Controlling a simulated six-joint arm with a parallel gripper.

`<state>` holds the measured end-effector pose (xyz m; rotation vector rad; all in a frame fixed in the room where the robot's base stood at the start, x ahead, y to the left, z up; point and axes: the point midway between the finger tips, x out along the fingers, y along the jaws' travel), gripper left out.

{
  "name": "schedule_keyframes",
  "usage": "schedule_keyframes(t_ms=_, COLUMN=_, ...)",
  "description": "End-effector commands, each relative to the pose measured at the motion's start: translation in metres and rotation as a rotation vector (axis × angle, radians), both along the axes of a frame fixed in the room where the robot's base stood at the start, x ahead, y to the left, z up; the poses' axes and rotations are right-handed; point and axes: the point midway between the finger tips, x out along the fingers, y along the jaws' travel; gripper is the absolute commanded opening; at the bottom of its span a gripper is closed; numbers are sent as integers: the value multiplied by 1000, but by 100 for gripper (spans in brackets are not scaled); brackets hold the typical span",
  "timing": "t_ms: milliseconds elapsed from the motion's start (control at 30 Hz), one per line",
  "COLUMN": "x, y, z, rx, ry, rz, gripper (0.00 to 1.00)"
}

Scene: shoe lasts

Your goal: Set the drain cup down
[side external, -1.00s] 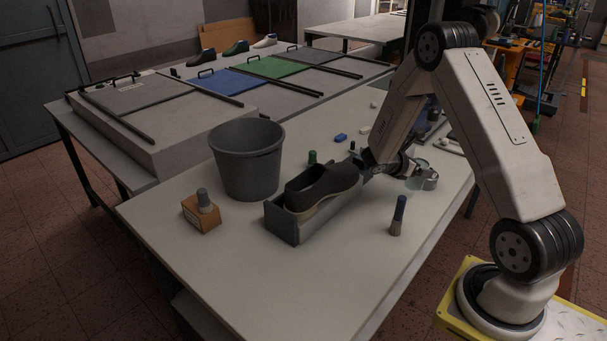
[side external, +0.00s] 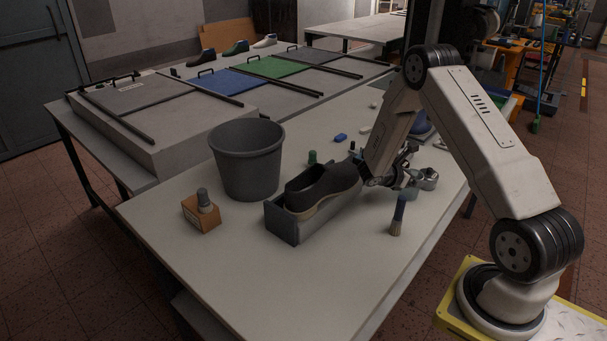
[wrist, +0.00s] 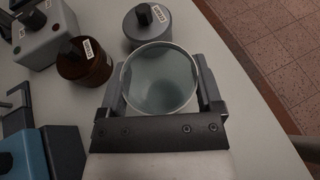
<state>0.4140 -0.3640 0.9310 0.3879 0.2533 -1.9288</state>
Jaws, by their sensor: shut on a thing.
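The drain cup (wrist: 160,82) is a clear, round, glassy cup with a pale rim, seen from above in the wrist view. My gripper (wrist: 161,76) is shut on it, one finger on each side. In the side view my gripper (side external: 408,184) is low over the right part of the white table (side external: 330,285), and the cup is small and partly hidden by the wrist there. I cannot tell whether the cup's base touches the table.
A labelled grey tin (wrist: 147,22) stands just beyond the cup, with a brown jar (wrist: 85,62) to its left. A dark shoe (side external: 322,187) in a grey holder, a bucket (side external: 247,160) and an upright brush (side external: 398,215) stand nearby. The table's edge is close on the right.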

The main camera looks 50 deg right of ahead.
Motion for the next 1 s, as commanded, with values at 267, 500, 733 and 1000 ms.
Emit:
schedule_keyframes(t_ms=267, x=0, y=0, z=0, rx=0, ry=0, rz=1, gripper=28)
schedule_keyframes(t_ms=500, x=0, y=0, z=-3, rx=0, ry=0, rz=1, gripper=100)
schedule_keyframes(t_ms=733, x=0, y=0, z=-2, rx=0, ry=0, rz=1, gripper=100)
schedule_keyframes(t_ms=1000, x=4, y=9, z=4, rx=0, ry=-1, rz=2, gripper=100)
